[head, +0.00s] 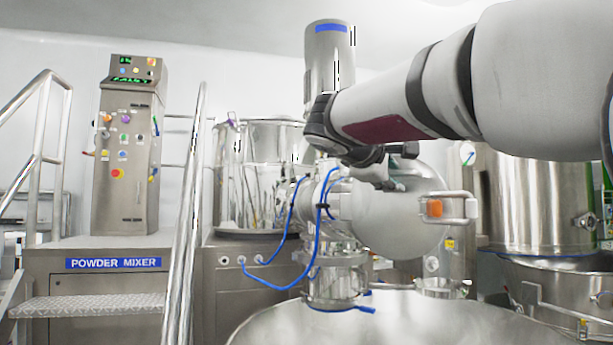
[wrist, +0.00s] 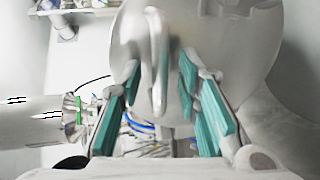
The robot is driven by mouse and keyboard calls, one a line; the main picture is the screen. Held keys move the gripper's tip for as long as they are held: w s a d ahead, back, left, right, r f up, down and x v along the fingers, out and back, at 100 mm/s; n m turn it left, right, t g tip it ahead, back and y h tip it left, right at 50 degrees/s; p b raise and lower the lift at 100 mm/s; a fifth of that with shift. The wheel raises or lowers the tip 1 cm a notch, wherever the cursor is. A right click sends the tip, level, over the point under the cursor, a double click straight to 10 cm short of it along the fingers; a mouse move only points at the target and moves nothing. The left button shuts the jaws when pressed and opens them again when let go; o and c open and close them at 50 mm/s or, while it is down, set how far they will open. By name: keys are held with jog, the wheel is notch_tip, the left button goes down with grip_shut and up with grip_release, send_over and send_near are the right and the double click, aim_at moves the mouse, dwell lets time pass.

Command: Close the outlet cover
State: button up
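The outlet cover (head: 405,215) is a round, domed, pale metal disc beside the outlet housing (head: 338,210) in the head view. How far it stands from the outlet's mouth cannot be told. A metal latch handle with an orange block (head: 436,207) shows at its right. The cover (wrist: 222,60) fills the upper middle of the wrist view, with an upright bar handle (wrist: 156,60) on its face. My gripper (wrist: 160,82) is open, its teal-padded fingers on either side of the bar, apart from it in the picture. In the head view my gripper (head: 392,178) is in front of the cover's upper part.
Blue hoses (head: 290,286) loop left of the outlet. A large domed steel vessel (head: 390,320) lies below. Steel vessels stand behind left (head: 262,175) and at right (head: 535,205). The powder mixer panel (head: 127,160), steps and handrails are at left.

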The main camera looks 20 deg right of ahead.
grip_shut()
jog(key=shift+d, duration=0.15)
